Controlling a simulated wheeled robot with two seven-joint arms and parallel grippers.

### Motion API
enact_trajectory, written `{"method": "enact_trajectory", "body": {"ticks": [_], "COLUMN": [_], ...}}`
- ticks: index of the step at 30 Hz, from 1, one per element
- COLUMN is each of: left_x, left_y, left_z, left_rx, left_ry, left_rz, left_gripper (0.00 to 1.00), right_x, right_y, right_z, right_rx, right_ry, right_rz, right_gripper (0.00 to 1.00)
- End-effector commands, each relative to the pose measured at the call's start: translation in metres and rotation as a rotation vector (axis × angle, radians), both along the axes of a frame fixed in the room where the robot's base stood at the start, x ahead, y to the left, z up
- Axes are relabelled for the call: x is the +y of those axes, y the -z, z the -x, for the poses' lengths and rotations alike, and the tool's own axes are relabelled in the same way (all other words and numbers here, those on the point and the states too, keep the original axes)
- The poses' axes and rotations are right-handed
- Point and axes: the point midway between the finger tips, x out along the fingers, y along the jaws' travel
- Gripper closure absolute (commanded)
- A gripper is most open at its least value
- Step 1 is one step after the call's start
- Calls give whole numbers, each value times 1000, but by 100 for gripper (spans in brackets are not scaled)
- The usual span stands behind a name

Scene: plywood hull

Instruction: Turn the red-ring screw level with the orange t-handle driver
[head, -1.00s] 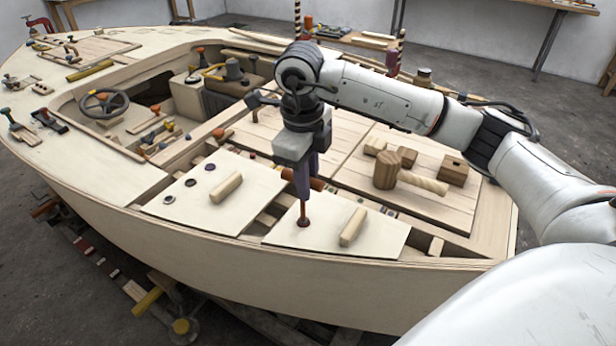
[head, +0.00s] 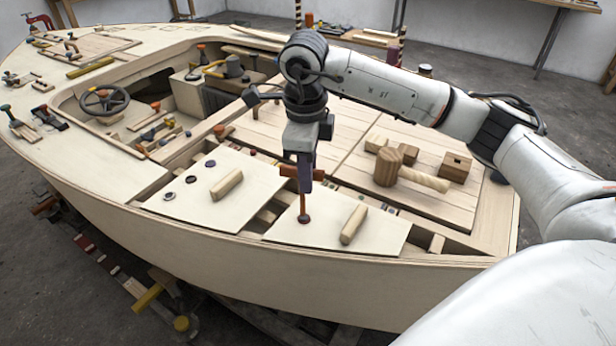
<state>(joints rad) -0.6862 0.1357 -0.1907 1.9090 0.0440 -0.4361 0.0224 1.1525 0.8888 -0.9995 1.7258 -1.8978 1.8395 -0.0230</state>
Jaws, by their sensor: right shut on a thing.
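My right gripper (head: 304,182) points straight down over the right pale panel at the near side of the hull. It is shut on the orange t-handle driver (head: 304,208), and part of the handle's crossbar shows beside the fingers. The driver's shaft stands upright, with its foot on the right panel (head: 336,236). A reddish-brown spot shows around the foot; I cannot make out the red-ring screw itself or its slot under the driver. My left gripper is not in view.
The wooden grip block (head: 354,224) stands just right of the driver. The left panel (head: 240,208) carries another grip block (head: 226,184) and several dark round fittings. A wooden mallet (head: 388,166) and small blocks lie on the planked deck behind. Open gaps run between the panels.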

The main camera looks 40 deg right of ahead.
Motion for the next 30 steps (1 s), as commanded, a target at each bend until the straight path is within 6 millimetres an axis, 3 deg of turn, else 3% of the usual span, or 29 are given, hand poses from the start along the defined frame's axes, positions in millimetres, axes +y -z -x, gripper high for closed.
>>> {"method": "enact_trajectory", "body": {"ticks": [12,30], "left_x": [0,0], "left_y": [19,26], "left_z": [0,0], "left_rx": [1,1], "left_ry": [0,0], "left_rz": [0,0], "left_gripper": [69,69], "right_x": [-2,-4], "right_y": [1,0], "right_z": [-6,-14], "right_rx": [-3,-2], "right_ry": [-653,-1553], "right_rz": [0,-2], "right_gripper": [100,100]}}
